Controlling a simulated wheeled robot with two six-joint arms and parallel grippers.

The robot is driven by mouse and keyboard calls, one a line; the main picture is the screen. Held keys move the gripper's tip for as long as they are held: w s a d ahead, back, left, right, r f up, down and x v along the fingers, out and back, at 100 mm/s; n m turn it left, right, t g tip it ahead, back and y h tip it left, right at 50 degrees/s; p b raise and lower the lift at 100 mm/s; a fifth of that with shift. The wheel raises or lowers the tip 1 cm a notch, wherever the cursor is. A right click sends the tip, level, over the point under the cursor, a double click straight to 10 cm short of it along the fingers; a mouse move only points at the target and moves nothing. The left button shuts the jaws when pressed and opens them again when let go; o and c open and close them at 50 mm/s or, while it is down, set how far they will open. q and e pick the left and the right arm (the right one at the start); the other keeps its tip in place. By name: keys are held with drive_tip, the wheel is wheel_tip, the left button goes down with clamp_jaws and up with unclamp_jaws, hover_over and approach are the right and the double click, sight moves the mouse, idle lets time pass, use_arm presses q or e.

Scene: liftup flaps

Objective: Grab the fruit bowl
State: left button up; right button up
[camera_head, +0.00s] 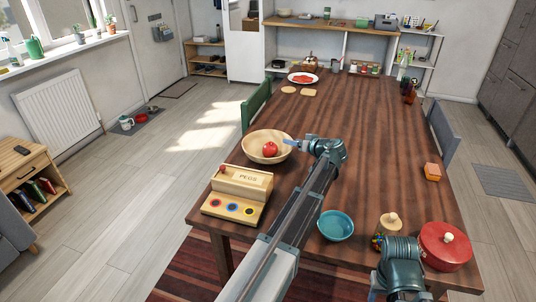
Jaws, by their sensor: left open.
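The fruit bowl (258,157) is a wide, pale wooden bowl on the left side of the long brown table. A red fruit (270,149) lies in it. My left gripper (288,143) reaches over the table from the near side, with its fingers at the bowl's right rim. It is open. I cannot tell whether a finger touches the rim. My right arm (402,270) shows at the bottom right, over the table's near edge; its gripper fingers are not clearly seen.
A wooden box marked PEGS (238,184) stands just in front of the bowl. A teal bowl (336,225), a red lidded pot (445,247) and a wooden-lidded jar (390,223) stand near the table's front. A green chair (256,104) is at the left edge.

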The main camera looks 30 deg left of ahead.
use_arm(q)
drive_tip(key=shift+w+a+f, duration=0.1)
drive_tip(key=shift+a, duration=0.15)
drive_tip(key=b+x, duration=0.2)
drive_tip(key=x, duration=0.3)
drive_tip(key=shift+f, duration=0.2)
clamp_jaws()
idle(1.2)
